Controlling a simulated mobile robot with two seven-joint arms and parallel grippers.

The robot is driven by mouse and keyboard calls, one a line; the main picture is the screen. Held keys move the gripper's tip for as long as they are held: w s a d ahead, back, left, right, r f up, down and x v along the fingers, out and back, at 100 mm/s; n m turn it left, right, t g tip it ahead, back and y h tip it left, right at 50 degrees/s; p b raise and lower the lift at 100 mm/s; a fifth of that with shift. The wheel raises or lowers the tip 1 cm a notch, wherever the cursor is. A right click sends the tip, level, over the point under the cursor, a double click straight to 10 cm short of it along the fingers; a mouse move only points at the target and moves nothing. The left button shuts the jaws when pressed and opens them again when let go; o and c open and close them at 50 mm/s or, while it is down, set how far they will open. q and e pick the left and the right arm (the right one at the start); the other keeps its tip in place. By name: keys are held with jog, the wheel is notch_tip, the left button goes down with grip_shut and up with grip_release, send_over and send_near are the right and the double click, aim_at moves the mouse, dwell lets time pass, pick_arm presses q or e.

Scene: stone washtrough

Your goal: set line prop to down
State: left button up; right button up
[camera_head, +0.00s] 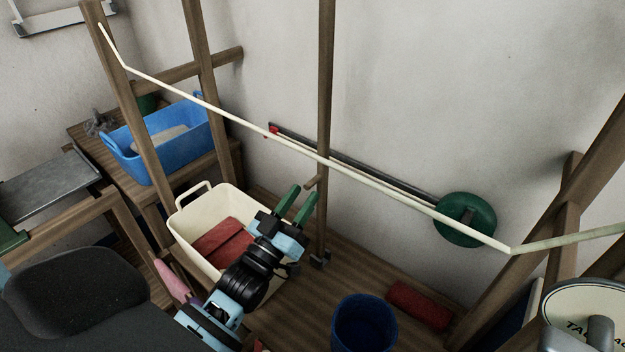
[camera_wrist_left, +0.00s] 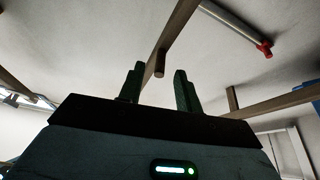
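The line prop (camera_head: 325,95) is an upright wooden pole at the centre of the head view, with its foot on the wooden floor boards. A short peg (camera_head: 313,182) sticks out of its lower part. The pale washing line (camera_head: 225,112) crosses at the pole. My left gripper (camera_head: 302,197) has green fingers, parted and empty, just below and left of the peg. In the left wrist view the peg's end (camera_wrist_left: 159,67) shows between the spread fingertips, with no visible contact. My right gripper is not in view.
A cream tub (camera_head: 188,208) with red cloth stands beside my left arm. A blue bucket (camera_head: 364,325) and a red block (camera_head: 419,305) stand to the right. A dark bar with a green disc (camera_head: 465,220) runs along the wall behind. A blue basin (camera_head: 160,145) sits back left.

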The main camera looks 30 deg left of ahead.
aim_at(312, 180)
pick_arm(q)
jog(key=shift+x, duration=2.4)
grip_shut()
